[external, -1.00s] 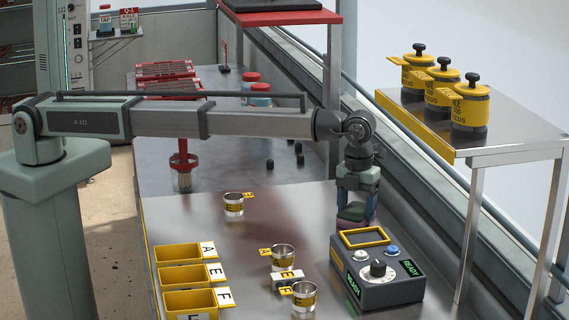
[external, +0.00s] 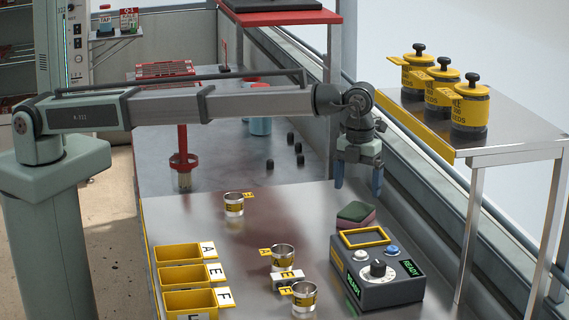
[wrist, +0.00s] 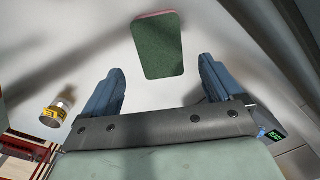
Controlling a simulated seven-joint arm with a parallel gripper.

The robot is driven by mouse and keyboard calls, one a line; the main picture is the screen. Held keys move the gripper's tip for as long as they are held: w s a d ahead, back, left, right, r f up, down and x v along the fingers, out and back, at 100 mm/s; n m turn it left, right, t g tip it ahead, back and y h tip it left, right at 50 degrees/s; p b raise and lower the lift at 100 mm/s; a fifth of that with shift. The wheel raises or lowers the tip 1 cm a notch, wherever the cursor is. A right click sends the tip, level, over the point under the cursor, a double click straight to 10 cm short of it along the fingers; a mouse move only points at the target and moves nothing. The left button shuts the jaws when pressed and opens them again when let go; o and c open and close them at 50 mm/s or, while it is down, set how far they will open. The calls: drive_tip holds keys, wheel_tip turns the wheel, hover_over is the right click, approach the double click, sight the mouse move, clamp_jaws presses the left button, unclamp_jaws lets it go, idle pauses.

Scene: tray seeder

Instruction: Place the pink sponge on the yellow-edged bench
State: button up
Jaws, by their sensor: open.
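The pink sponge (external: 369,221) has a dark green top face and lies flat on the main steel bench (external: 300,208), just behind the grey control box. In the wrist view the sponge (wrist: 163,47) shows mostly green, with a pink edge at its far end. My gripper (external: 358,183) is open and empty above the sponge, its blue fingers apart and pointing down. In the wrist view the sponge appears just beyond the gap between the fingers. The raised bench with a yellow edge (external: 417,122) stands at the right.
Several yellow canisters (external: 470,108) stand along the raised bench; its right part is clear. The control box (external: 378,285) sits in front of the sponge. Metal cups (external: 283,258) and yellow bins (external: 190,301) occupy the front and left of the main bench.

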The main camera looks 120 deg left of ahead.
sight(357, 210)
drive_tip(key=shift+r, duration=2.8)
